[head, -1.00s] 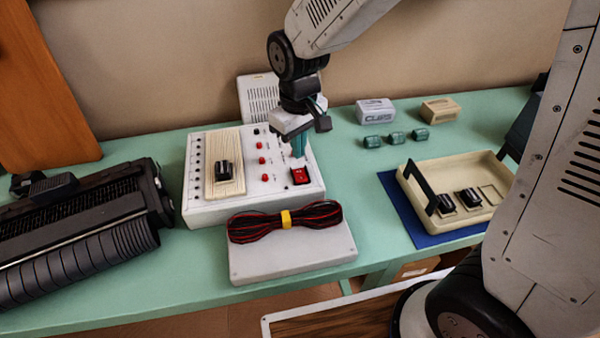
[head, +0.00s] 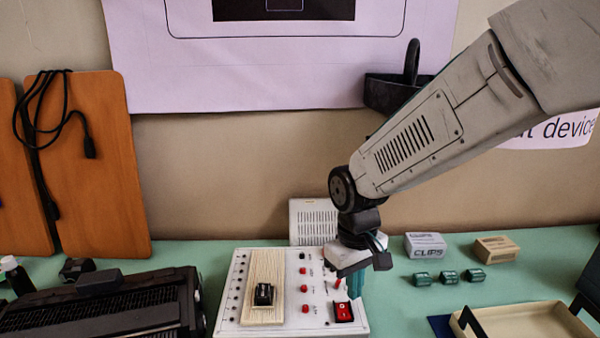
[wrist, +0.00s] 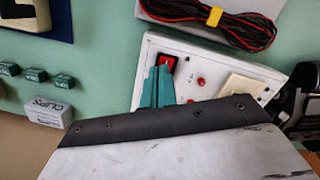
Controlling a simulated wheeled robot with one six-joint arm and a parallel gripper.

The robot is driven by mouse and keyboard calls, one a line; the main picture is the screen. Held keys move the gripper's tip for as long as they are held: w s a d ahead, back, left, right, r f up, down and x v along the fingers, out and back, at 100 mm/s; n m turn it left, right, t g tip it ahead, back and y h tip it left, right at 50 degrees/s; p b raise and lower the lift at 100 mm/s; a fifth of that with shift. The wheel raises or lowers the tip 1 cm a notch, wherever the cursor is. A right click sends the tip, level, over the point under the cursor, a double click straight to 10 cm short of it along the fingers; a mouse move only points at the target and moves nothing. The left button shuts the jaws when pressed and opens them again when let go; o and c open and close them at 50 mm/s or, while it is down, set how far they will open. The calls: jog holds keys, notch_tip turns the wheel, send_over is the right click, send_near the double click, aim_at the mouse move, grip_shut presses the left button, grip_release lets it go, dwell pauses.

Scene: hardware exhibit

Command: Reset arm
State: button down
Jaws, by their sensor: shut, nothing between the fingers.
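My gripper (head: 356,284) has teal fingers that are shut with nothing between them. It points down just above the white control box (head: 235,318), close to the red rocker switch (head: 343,311) at the box's right front corner. The wrist view also shows my gripper (wrist: 156,88) beside the red switch (wrist: 167,63); whether the tips touch the panel I cannot tell. My arm reaches in from the upper right in the head view.
A black machine (head: 110,310) stands left. Green pieces (head: 447,277), a CLIPS box (head: 425,245) and a cream tray (head: 530,322) are to the right. A cable bundle (wrist: 235,18) lies in front of the box.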

jog(key=s+d+r+m+t, duration=0.1)
jog(key=s+d+r+m, duration=0.1)
jog(key=s+d+r, duration=0.4)
jog(key=s+d+r+m+t, duration=0.1)
jog(key=s+d+r+m, duration=0.2)
jog(key=s+d+r, duration=0.4)
jog(key=s+d, duration=0.1)
jog(key=s, duration=0.3)
jog(key=shift+s+d+m+t, duration=0.25)
jog(key=shift+s+m+t, duration=0.05)
jog(key=shift+s, duration=0.05)
